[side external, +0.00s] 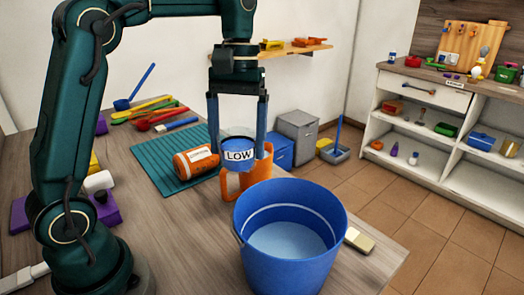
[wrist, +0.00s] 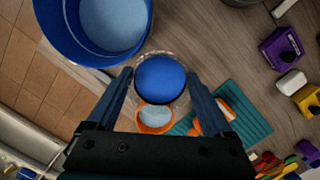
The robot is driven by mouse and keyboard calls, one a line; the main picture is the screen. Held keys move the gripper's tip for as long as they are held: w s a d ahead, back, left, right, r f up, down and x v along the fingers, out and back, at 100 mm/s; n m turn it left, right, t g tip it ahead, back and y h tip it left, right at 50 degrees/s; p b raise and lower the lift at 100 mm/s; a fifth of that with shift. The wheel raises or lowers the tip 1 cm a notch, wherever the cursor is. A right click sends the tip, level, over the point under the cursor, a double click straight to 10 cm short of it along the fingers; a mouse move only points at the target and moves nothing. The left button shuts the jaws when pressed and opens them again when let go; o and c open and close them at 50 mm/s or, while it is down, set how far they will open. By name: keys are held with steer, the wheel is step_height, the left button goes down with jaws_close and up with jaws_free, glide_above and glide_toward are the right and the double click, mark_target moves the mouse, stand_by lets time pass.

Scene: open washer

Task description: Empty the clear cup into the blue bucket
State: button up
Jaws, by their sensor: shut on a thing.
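The clear cup (wrist: 184,88) is between the fingers of my gripper (wrist: 158,74), which is shut on it. In the wrist view its transparent rim circles a round blue content (wrist: 160,78); whether that is liquid or solid I cannot tell. In the side external view the cup (side external: 238,154) carries a "LOW" label and looks upright, in front of the orange mug. The blue bucket (side external: 290,255) stands in front and to the right, with pale blue content inside. In the wrist view the bucket (wrist: 68,42) is up and left of the cup.
An orange mug (side external: 262,175) with pale content (wrist: 155,113) stands close behind the cup. An orange labelled bottle (side external: 190,166) lies on a teal mat (side external: 150,160). Colourful utensils (side external: 150,112) lie behind. A pale sponge-like block (side external: 359,240) is right of the bucket.

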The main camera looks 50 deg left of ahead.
steer(key=w+d+r+n+t+y, duration=0.2)
steer(key=w+d+n+t+y, duration=0.1)
steer(key=d+n, duration=0.4)
steer(key=w+n+t, duration=0.1)
steer(key=n, duration=0.2)
steer(key=shift+w+d+t+y, duration=0.2)
steer(key=shift+d+t+y, duration=0.1)
stand_by(0.6)
steer(key=shift+s+t+y, duration=0.1)
steer(key=shift+t+y, duration=0.5)
steer(key=shift+y, duration=0.1)
steer(key=shift+d, duration=0.15)
